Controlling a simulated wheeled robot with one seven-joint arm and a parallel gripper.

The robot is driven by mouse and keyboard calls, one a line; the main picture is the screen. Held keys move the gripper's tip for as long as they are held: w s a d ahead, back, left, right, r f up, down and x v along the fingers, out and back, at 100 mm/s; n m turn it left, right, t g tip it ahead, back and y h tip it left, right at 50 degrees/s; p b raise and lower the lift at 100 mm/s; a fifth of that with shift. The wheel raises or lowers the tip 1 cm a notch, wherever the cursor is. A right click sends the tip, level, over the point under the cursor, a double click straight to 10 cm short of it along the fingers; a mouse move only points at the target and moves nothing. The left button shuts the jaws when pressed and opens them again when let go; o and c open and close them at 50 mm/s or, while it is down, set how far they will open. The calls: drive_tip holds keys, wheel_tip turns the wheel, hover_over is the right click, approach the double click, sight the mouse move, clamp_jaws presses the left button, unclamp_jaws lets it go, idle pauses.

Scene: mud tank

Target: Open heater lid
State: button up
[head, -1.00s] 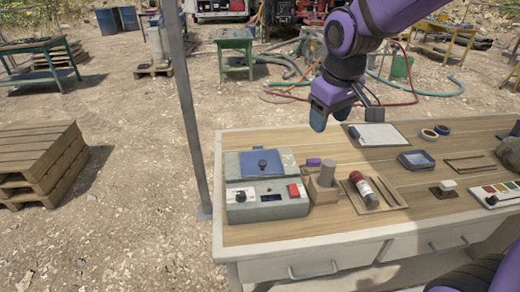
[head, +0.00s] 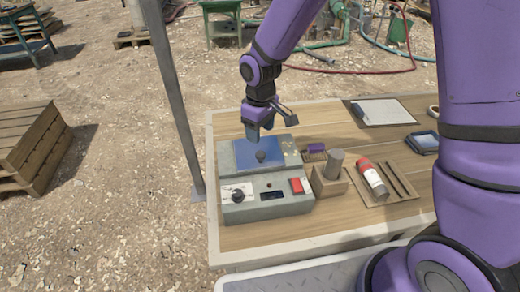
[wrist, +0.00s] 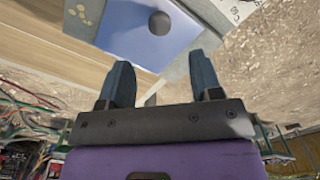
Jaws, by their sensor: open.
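The heater (head: 265,191) is a grey box at the near left of the table, with a dial, a small display and a red switch on its front. Its blue lid (head: 243,154) lies flat and shut on top, with a dark round knob (head: 261,156) in the middle. My gripper (head: 255,135) is open and empty, above the back part of the lid, near the knob but apart from it. In the wrist view the lid (wrist: 125,30) and knob (wrist: 159,22) show ahead of the two spread fingers (wrist: 160,85).
Right of the heater stand a wooden block with a grey cylinder (head: 335,164) and a tray with a red bottle (head: 372,178). A clipboard (head: 382,111) lies farther back. A metal pole (head: 172,95) rises just left of the table.

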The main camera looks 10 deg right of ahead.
sight(261, 153)
wheel_tip(261, 153, down, 9)
drive_tip(key=shift+r, duration=0.15)
idle(0.4)
clamp_jaws()
drive_tip(key=shift+r, duration=0.1)
